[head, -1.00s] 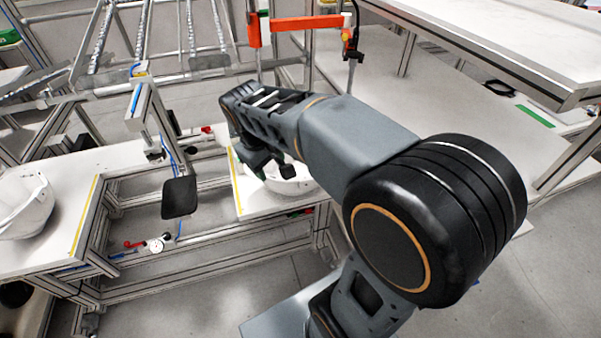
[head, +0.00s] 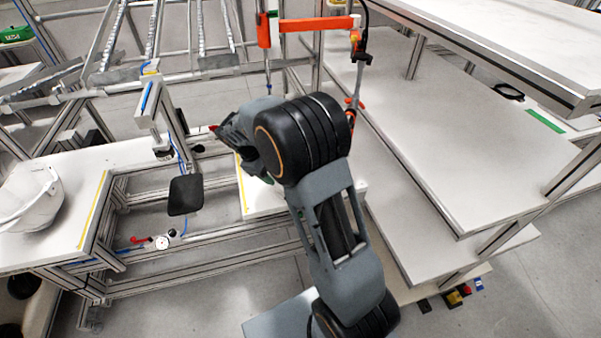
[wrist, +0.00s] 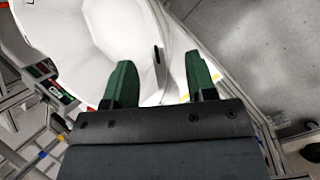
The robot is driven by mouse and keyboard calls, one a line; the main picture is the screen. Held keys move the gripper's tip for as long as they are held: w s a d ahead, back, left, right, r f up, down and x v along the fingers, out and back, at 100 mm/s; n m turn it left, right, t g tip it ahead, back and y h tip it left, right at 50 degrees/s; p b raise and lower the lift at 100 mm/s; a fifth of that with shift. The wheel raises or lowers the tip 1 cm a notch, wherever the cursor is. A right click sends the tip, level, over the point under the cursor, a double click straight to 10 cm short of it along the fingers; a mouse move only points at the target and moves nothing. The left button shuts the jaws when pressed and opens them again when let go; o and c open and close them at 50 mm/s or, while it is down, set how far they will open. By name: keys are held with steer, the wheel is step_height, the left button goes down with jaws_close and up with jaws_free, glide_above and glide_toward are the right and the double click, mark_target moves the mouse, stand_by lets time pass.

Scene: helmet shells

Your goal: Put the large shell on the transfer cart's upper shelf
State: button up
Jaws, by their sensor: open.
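A white shell (wrist: 95,45) fills the upper left of the wrist view, with its hollow inside and curved rim showing. My gripper (wrist: 159,62) is open, its two green fingers apart. The shell's rim side shows between and beyond the fingers; I cannot tell whether they touch it. In the head view my arm hides this shell and most of the gripper, over the middle white table (head: 262,203). Another white shell (head: 30,205) lies on the left table. A unit with white shelves (head: 470,125) stands at the right; it looks like the transfer cart.
A dark pad on a post (head: 185,195) stands between the two tables. An orange clamp-like arm (head: 305,25) hangs behind my arm. A metal roller rack (head: 150,45) is at the back. The broad white shelf at the right is mostly bare, under a higher shelf (head: 530,40).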

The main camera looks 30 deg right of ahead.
steer(key=shift+p+x, duration=0.8)
steer(key=shift+x, duration=2.25)
steer(key=shift+a, duration=0.1)
jaws_close()
